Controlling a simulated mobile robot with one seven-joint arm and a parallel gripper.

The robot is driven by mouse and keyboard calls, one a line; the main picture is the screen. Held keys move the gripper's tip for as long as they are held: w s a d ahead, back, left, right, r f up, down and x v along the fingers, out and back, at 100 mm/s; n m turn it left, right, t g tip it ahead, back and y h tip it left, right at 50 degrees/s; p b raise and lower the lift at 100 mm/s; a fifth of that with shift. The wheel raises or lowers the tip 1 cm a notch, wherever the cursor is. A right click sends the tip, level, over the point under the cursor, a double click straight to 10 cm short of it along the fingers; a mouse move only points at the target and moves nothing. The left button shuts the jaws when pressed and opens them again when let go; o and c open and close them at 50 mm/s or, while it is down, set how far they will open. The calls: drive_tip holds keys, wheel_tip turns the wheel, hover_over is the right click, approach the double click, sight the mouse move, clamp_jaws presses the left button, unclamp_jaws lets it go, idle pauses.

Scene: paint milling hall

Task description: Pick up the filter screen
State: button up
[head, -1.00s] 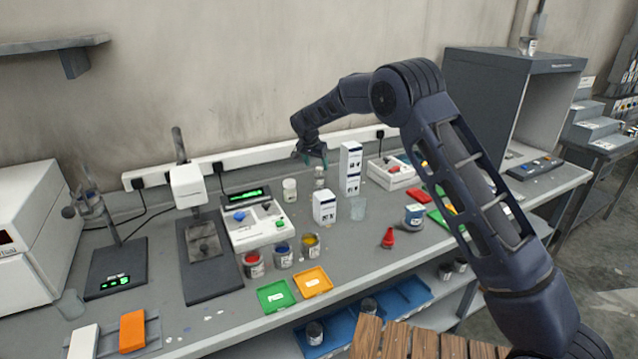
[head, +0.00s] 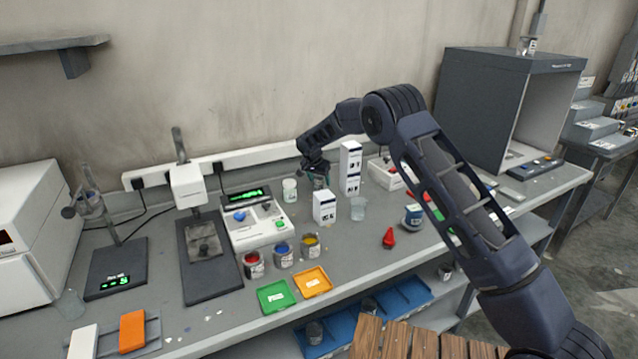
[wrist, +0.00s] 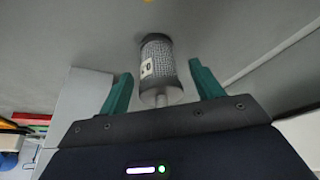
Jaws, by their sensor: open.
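The filter screen (wrist: 158,62) is a small cylinder with a grey mesh wall, dark top band, pale label and a narrow stub at its near end. In the wrist view it lies between the two green fingers of my open gripper (wrist: 160,72), with gaps on both sides. In the head view my gripper (head: 316,170) is at the back of the bench, over the filter screen (head: 319,183), which is mostly hidden by the fingers.
White boxes (head: 350,168) stand close to the right of my gripper, and a white jar (head: 289,189) stands to its left. A shorter box (head: 324,207) and a clear beaker (head: 358,208) are in front. The wall and a white power rail (head: 250,162) are behind.

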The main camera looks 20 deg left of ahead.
drive_tip(key=c, duration=1.2)
